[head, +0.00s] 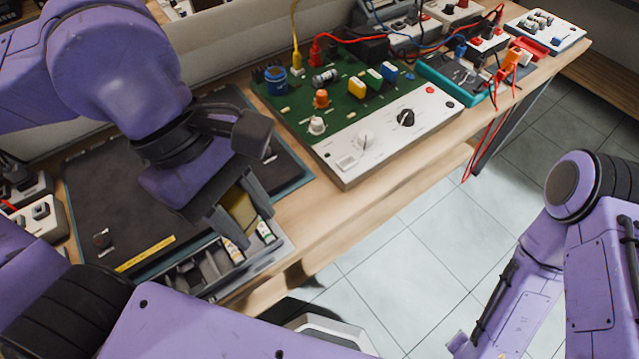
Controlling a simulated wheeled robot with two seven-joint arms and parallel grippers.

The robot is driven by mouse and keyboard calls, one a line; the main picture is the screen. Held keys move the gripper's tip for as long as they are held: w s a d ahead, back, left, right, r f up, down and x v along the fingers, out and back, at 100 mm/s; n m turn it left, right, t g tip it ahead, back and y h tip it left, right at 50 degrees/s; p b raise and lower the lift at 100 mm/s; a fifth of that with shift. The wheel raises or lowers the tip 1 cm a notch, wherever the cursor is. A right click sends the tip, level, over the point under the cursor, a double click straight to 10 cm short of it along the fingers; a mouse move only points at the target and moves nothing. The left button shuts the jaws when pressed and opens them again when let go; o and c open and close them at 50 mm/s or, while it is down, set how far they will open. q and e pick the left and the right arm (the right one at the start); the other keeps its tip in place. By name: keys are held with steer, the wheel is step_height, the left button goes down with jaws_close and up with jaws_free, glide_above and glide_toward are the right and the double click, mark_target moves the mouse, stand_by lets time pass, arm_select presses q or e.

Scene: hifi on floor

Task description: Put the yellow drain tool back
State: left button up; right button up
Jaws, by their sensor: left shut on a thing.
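My left gripper (243,228) points down over the grey compartment tray (284,252) at the front edge of the bench. It is shut on a yellow thing, which looks like the yellow drain tool (240,208). The fingers cover much of it, and I cannot tell whether its lower end touches the tray. Small bottles with white, green and orange labels (266,232) stand in the tray right by the fingertips. My right arm comes in at the right, over the floor, and its gripper is out of the picture.
A dark mat (100,190) with a yellow strip lies left of and behind the tray. A green and white circuit panel (385,135) with knobs stands to the right. Red cables (487,140) hang over the bench edge farther right.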

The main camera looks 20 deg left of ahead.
arm_select(q)
steer(key=w+d+f+p, duration=0.1)
steer(key=w+f+p, duration=0.2)
steer(key=w+d+f+p, duration=0.2)
steer(key=w+f, duration=0.1)
steer(key=w, duration=0.1)
steer(key=w+d+f+p, duration=0.2)
steer(key=w+f+p, duration=0.1)
steer(key=w, duration=0.1)
steer(key=shift+w+f+p, duration=0.1)
steer(key=shift+f+p, duration=0.05)
steer(key=shift+p, duration=0.15)
steer(key=shift+f, duration=1.4)
arm_select(e)
step_height(320, 180, up, 9)
steer(key=shift+r, duration=0.15)
arm_select(q)
steer(key=shift+f, duration=0.2)
steer(key=o, duration=1)
